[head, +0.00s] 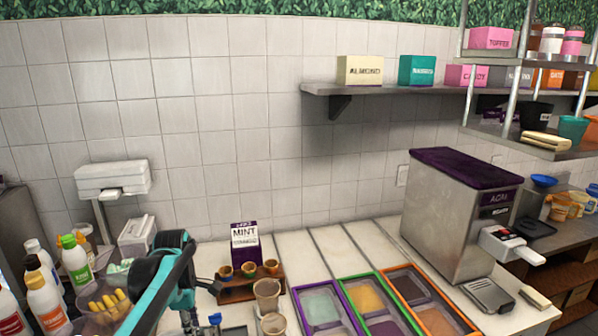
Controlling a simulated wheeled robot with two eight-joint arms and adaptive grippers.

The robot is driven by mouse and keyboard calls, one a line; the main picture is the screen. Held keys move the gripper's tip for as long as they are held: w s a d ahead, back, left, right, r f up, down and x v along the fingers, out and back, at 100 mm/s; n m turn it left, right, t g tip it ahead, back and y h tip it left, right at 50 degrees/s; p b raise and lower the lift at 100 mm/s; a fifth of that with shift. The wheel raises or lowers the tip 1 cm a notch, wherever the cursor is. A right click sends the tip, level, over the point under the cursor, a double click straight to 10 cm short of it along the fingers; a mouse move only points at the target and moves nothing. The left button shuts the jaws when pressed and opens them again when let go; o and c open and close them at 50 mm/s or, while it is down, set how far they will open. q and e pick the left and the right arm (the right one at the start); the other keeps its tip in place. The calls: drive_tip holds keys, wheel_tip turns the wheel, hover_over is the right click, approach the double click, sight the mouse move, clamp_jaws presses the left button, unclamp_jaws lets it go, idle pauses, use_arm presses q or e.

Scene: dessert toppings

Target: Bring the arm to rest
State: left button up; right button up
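My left arm (165,275), teal and black, rises from the bottom edge at the lower left and bends back down at a dark joint. Its far end runs down to the bottom edge, and I cannot make out gripper fingers there. My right arm and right gripper are not in view. No object is visibly held.
Several bottles (45,295) and a clear container (105,305) crowd the left beside my arm. A cone holder (250,292), cups (267,290), coloured topping trays (372,277) and a steel açaí machine (440,222) stand to the right. Shelves (400,90) hang above.

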use_arm(q)
drive_tip(key=s+d+f+m+t+b, duration=0.1)
drive_tip(key=s+d+f+m+t, duration=0.1)
drive_tip(key=s+m, duration=0.7)
drive_tip(key=s+d+f+m+t, duration=0.2)
drive_tip(key=s+d+m+t, duration=0.2)
drive_tip(key=s+m, duration=0.6)
drive_tip(key=d+m, duration=0.1)
drive_tip(key=d, duration=0.1)
drive_tip(key=shift+d+f+t+b, duration=0.3)
drive_tip(key=shift+f+t+b, duration=0.05)
drive_tip(key=shift+t+b, duration=0.05)
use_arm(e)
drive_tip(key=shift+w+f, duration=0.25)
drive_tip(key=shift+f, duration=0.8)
